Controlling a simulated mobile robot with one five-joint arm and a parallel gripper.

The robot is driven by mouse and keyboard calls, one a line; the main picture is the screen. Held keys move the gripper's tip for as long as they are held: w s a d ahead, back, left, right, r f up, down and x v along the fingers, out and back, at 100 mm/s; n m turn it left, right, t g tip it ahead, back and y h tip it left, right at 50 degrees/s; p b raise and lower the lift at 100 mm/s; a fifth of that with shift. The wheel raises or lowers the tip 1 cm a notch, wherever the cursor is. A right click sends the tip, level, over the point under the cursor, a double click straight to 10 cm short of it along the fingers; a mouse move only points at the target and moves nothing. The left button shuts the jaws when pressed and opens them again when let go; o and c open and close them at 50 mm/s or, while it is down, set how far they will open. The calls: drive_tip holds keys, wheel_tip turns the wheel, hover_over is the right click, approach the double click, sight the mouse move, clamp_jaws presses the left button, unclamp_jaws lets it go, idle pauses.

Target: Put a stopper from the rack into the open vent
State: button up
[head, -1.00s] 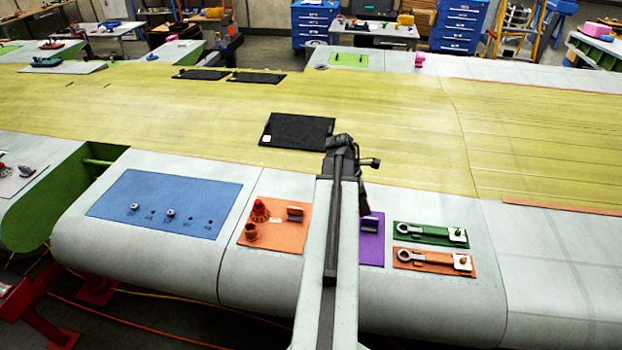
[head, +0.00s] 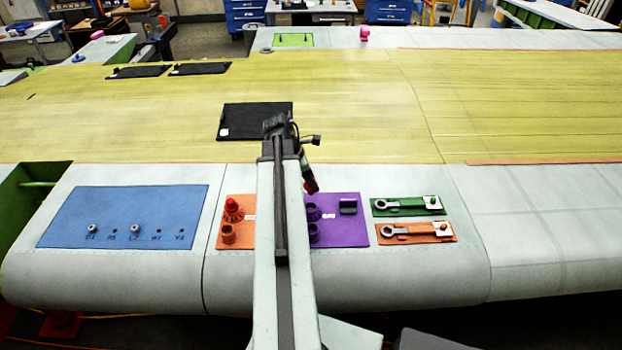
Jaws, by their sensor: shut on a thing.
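My gripper (head: 311,187) hangs at the end of my arm, just above the back left part of the purple panel (head: 336,236). It is shut on a small red thing, mostly hidden, which looks like a stopper. Two round purple fittings (head: 314,233) stand on the purple panel, partly hidden by my arm, with a dark purple block (head: 348,206) to their right. On the orange panel (head: 245,237) left of my arm, a red stopper (head: 232,206) sits on the back fitting. The front orange fitting (head: 228,232) looks open at the top. I cannot tell which part is the rack.
A blue panel (head: 130,205) with several small holes and knobs lies at the left. A green tray (head: 408,206) and an orange tray (head: 417,233), each with a wrench, lie at the right. A black plate (head: 245,120) lies on the yellow wing skin behind.

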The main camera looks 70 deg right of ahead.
sight(309, 193)
drive_tip(key=shift+f+b, duration=2.75)
drive_tip(key=shift+f, duration=0.3)
drive_tip(key=shift+f+b, duration=0.3)
drive_tip(key=shift+f+b, duration=0.5)
drive_tip(key=shift+f+b, duration=1.2)
drive_tip(key=shift+r, duration=0.1)
drive_tip(key=o, duration=1.4)
drive_tip(key=shift+o, duration=0.2)
drive_tip(key=shift+r, duration=0.1)
